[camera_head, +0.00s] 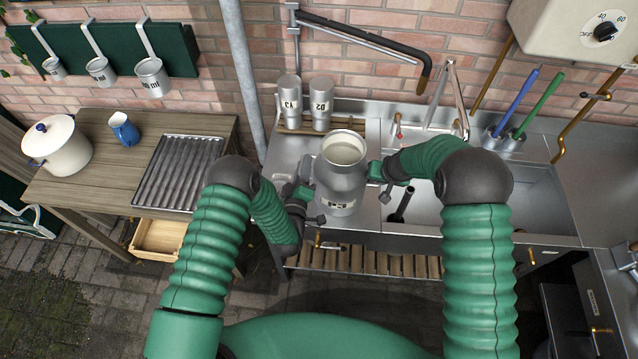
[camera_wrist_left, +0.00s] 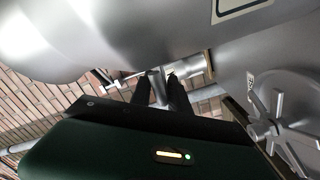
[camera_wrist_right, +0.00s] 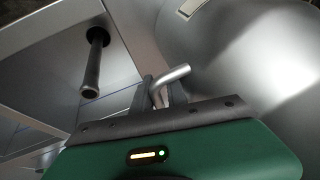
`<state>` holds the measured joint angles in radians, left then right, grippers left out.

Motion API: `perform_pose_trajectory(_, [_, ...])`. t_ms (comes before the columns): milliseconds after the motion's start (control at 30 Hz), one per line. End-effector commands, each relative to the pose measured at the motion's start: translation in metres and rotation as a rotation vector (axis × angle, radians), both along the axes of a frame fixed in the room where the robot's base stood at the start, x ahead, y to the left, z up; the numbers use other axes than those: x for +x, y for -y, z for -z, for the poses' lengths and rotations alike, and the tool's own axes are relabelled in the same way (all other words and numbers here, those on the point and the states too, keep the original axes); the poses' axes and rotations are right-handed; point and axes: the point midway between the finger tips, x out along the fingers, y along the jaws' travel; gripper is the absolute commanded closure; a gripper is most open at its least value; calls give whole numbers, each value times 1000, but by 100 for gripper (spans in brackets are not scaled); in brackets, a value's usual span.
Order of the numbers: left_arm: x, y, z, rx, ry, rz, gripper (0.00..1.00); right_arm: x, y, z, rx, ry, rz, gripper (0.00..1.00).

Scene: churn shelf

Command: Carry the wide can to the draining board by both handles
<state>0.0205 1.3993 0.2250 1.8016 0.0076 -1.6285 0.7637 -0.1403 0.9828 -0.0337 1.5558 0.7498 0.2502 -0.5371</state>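The wide can (camera_head: 342,178) is a grey metal churn with an open top and pale contents, upright over the steel counter left of the sink. I cannot tell whether its base touches the counter. My left gripper (camera_head: 303,193) is at its left side; in the left wrist view its dark fingers (camera_wrist_left: 160,88) close around a silver handle. My right gripper (camera_head: 376,171) is at its right side; in the right wrist view its fingers (camera_wrist_right: 160,92) close around a bent silver handle (camera_wrist_right: 173,76). The ribbed metal draining board (camera_head: 178,172) lies empty on the wooden table at left.
Two narrow cans (camera_head: 321,103) stand behind the wide can. A white pot (camera_head: 58,147) and blue jug (camera_head: 124,130) stand on the wooden table (camera_head: 95,175). A vertical pipe (camera_head: 243,70) rises between table and counter. The sink (camera_head: 535,200) is to the right, with taps behind.

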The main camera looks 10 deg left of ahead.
Motion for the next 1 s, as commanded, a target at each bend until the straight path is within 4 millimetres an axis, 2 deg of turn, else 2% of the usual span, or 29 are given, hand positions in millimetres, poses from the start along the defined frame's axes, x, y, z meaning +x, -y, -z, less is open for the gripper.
perform_pose_trajectory(33, [0, -2, -2, 1, 1, -3, 71, 1, -1, -3, 0, 3, 1, 74])
perform_pose_trajectory(100, [0, -4, -2, 0, 1, -5, 64, 1, -1, -3, -3, 3, 2, 67])
perform_pose_trajectory(900, [1, -8, -2, 3, 2, -13, 64, 1, 3, -2, -8, 3, 4, 67])
perform_pose_trajectory(1000, [-4, -9, -1, 3, 0, -13, 64, 1, 3, -2, -8, 3, 4, 67])
